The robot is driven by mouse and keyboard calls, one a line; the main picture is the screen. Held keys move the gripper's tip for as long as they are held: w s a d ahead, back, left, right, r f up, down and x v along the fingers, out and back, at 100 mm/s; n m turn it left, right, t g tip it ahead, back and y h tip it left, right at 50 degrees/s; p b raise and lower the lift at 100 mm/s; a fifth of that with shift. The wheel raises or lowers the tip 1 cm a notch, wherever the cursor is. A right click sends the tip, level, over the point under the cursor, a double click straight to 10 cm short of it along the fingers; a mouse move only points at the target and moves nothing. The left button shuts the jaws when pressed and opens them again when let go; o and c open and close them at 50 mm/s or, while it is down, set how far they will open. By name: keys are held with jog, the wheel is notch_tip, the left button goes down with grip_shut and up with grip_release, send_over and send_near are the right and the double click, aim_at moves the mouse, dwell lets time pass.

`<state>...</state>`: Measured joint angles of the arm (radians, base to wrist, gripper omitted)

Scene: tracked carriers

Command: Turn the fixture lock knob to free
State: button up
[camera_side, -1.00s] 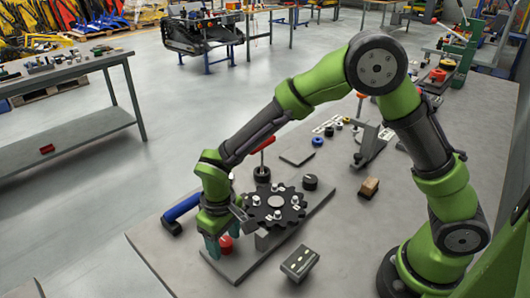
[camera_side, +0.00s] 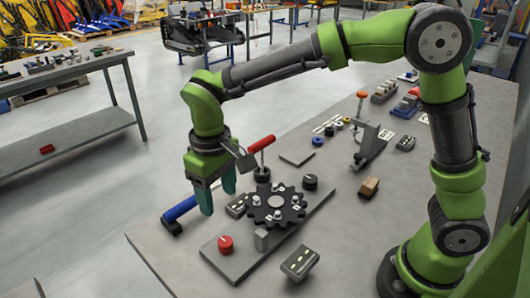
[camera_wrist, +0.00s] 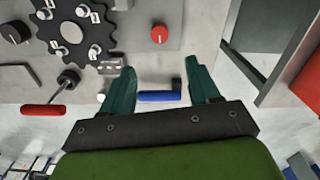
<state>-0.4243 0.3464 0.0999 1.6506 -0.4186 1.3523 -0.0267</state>
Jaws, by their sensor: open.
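A red knob (camera_side: 226,244) with a pale line on top sits at the near left end of the grey fixture plate (camera_side: 238,264). A black knob (camera_side: 310,182) with a pale mark sits at the plate's far right side. I cannot tell from any label which one is the lock knob. Between them lies a dark toothed wheel (camera_side: 277,202) with several bright bolts. My gripper (camera_side: 217,196) is open and empty, raised above and behind the red knob, touching neither knob. In the wrist view the red knob (camera_wrist: 159,33) shows beyond the open fingertips (camera_wrist: 160,68).
A red-handled lever (camera_side: 261,144) stands at the plate's back. A blue handle (camera_side: 182,208) lies at the table's left edge, below my gripper. A small grey switch box (camera_side: 300,262) is in front of the plate.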

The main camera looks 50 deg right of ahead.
jog(key=shift+r, duration=1.35)
jog(key=s+d+r+m+t+y, duration=0.1)
jog(key=s+d+r+m+t, duration=0.1)
jog(key=s+d, duration=0.4)
jog(key=s+d+r+m+t+y, duration=0.1)
jog(key=s+d+r+m+t, duration=0.2)
jog(key=s+d, duration=0.4)
jog(key=d+m+t, duration=0.1)
jog(key=d+t, duration=0.1)
jog(key=d, duration=0.2)
jog(key=shift+s+d, duration=0.15)
jog(key=shift+s, duration=0.15)
jog(key=shift+r, duration=0.1)
